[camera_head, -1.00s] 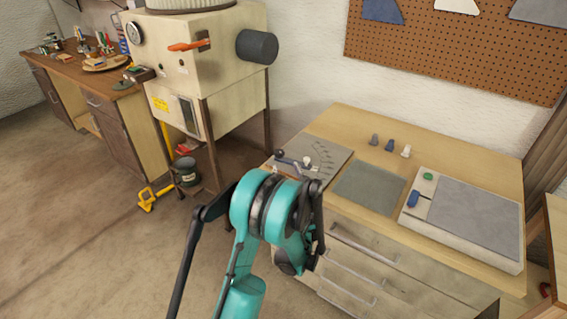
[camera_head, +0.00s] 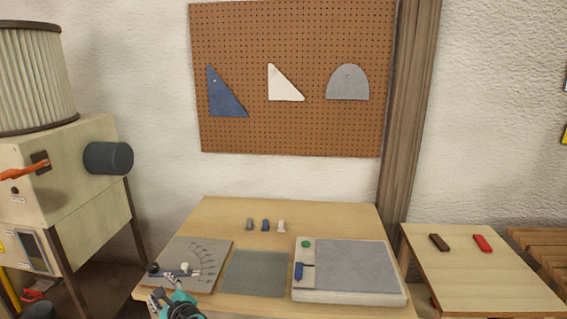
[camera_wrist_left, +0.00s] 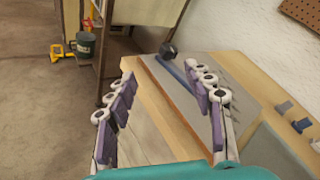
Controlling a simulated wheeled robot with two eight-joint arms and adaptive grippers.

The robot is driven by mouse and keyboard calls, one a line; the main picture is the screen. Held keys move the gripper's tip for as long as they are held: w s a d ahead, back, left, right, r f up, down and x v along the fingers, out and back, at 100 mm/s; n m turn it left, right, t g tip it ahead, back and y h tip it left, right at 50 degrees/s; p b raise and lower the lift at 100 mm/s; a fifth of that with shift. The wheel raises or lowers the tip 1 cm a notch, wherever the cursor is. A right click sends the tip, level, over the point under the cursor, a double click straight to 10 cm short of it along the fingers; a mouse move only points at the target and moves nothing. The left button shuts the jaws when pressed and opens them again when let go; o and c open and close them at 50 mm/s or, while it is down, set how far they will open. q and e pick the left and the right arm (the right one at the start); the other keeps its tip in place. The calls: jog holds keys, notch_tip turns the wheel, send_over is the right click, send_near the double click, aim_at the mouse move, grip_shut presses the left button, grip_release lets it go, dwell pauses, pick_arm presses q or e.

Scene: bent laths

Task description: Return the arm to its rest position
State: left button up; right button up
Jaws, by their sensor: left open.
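My left gripper (camera_head: 160,298) shows at the bottom edge of the head view, by the front left corner of the wooden bench (camera_head: 330,213). In the left wrist view its two purple-padded fingers (camera_wrist_left: 163,85) are spread apart, with nothing between the pads. The bench's front edge and the grey plate (camera_wrist_left: 222,70) lie beyond them. In the head view that grey plate (camera_head: 208,258) carries a fan of marks and a lever with a dark knob (camera_head: 153,268). Most of my left arm is below the picture. My right gripper is out of view.
A grey-green mat (camera_head: 255,273) and a white device with a grey pad (camera_head: 350,270) lie on the bench. Several small pegs (camera_head: 265,225) stand behind them. A beige machine (camera_head: 65,190) stands left. A side table (camera_head: 480,270) with two small bars stands right.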

pick_arm(q)
jog(key=s+d+n+g+h, duration=0.2)
jog(key=s+d+n+h, duration=0.3)
jog(key=s+d+n, duration=0.4)
jog(key=s+d+f+n+g+h, duration=0.1)
jog(key=s+d+n+h, duration=0.4)
jog(key=s+d+n, duration=0.4)
jog(key=s+n, duration=0.2)
jog(key=s, duration=0.5)
jog(key=shift+s+d+g+h, duration=0.3)
jog(key=shift+g+h, duration=0.1)
